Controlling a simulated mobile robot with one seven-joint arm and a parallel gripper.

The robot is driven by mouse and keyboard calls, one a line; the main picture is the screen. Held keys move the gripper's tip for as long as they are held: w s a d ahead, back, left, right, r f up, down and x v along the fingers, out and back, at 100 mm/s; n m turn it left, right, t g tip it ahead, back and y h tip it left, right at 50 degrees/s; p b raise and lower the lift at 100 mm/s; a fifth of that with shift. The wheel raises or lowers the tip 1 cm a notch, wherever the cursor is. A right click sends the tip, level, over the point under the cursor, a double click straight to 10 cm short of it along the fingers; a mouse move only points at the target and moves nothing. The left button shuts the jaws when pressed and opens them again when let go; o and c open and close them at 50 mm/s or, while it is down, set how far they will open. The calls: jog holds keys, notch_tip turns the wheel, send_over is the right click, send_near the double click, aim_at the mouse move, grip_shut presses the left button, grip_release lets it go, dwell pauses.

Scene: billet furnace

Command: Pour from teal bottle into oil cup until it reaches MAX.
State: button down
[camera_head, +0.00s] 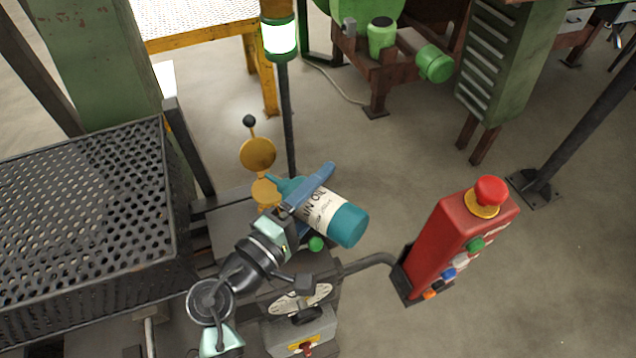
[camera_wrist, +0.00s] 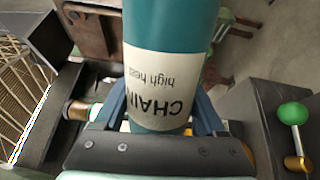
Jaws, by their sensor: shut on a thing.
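The teal bottle (camera_head: 345,224), with a cream label, is in my gripper (camera_head: 303,205). My gripper's blue fingers are shut around its body. In the head view the bottle lies steeply tilted, its narrow neck toward the left and its base toward the lower right. In the wrist view the bottle (camera_wrist: 170,30) fills the middle, its label partly readable as "CHAIN", and its mouth is out of sight. A small brass and pale fitting with green (camera_wrist: 80,110) at left may be the oil cup. I see no MAX mark or oil level, and no stream shows.
A brass disc lever with a black knob (camera_head: 257,153) stands just beyond the bottle neck. A green-knobbed lever (camera_wrist: 293,114) is at right in the wrist view. A red control box (camera_head: 450,235) stands right, a perforated metal basket (camera_head: 80,200) left. Open floor lies beyond.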

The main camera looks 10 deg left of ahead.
jog(key=shift+r+p, duration=0.25)
jog(key=shift+p, duration=0.05)
jog(key=shift+r+n+p, duration=0.3)
jog(key=shift+n+p, duration=0.2)
jog(key=shift+p, duration=0.15)
jog(key=shift+a+r+n+p, duration=0.1)
jog(key=shift+r+n+p, duration=0.2)
jog(key=shift+p, duration=0.3)
jog(key=shift+r, duration=0.1)
jog(key=shift+w+a+r+n+p, duration=0.15)
jog(key=shift+r+n+p, duration=0.45)
jog(key=shift+p, duration=0.5)
jog(key=shift+f, duration=0.2)
dwell(4.6)
